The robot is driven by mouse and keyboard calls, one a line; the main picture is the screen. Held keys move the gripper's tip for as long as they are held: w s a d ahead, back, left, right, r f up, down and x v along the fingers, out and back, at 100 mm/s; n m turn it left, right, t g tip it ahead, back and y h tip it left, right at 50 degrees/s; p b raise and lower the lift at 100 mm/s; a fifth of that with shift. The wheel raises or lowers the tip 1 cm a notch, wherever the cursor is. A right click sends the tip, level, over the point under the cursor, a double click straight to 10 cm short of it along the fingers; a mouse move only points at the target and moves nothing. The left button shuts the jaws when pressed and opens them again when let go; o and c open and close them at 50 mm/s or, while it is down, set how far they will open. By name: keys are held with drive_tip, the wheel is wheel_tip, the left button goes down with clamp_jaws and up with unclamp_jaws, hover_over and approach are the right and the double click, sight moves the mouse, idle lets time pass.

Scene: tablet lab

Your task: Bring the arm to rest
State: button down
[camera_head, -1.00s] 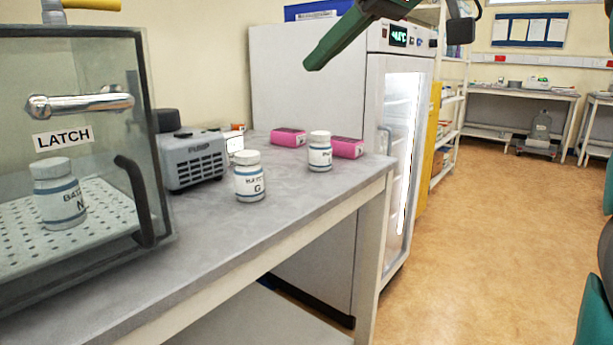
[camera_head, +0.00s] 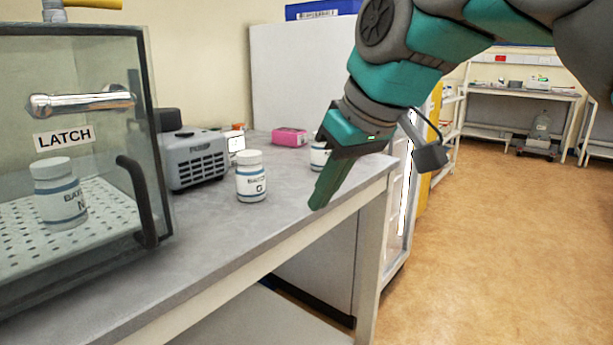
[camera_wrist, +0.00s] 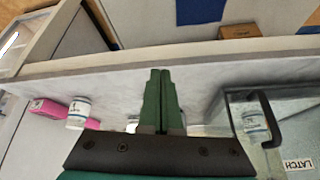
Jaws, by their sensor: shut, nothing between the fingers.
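My gripper (camera_head: 318,205) is in the head view at the end of my green and grey arm, over the front edge of the bench (camera_head: 215,240). It points down and to the left. In the wrist view the two green fingers (camera_wrist: 160,72) lie side by side, shut with nothing between them. In the head view the gripper stands in front of a white bottle (camera_head: 318,155) and hides part of it. A bottle marked G (camera_head: 251,178) stands upright to the left of the gripper, apart from it.
A clear chamber (camera_head: 150,110) labelled LATCH holds a bottle marked N (camera_head: 58,195). A grey pump (camera_head: 195,158) and a pink box (camera_head: 289,137) stand on the bench. A white glass-door fridge (camera_head: 300,75) is behind my arm. The floor at right is open.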

drive_tip(key=s+d+f+m+g+h, duration=0.1)
drive_tip(key=s+d+f+m+g, duration=0.1)
drive_tip(key=s+d+f, duration=0.2)
drive_tip(key=s+d+f+m+g+h, duration=0.1)
drive_tip(key=s+d+f+m+g, duration=0.1)
drive_tip(key=s+f, duration=0.8)
drive_tip(key=s+d+f+m+g+h, duration=0.2)
drive_tip(key=s+d+f, duration=0.4)
drive_tip(key=f, duration=1.3)
drive_tip(key=shift+s+d+f+m, duration=0.4)
drive_tip(key=shift+s+m, duration=0.1)
drive_tip(key=shift+m, duration=0.3)
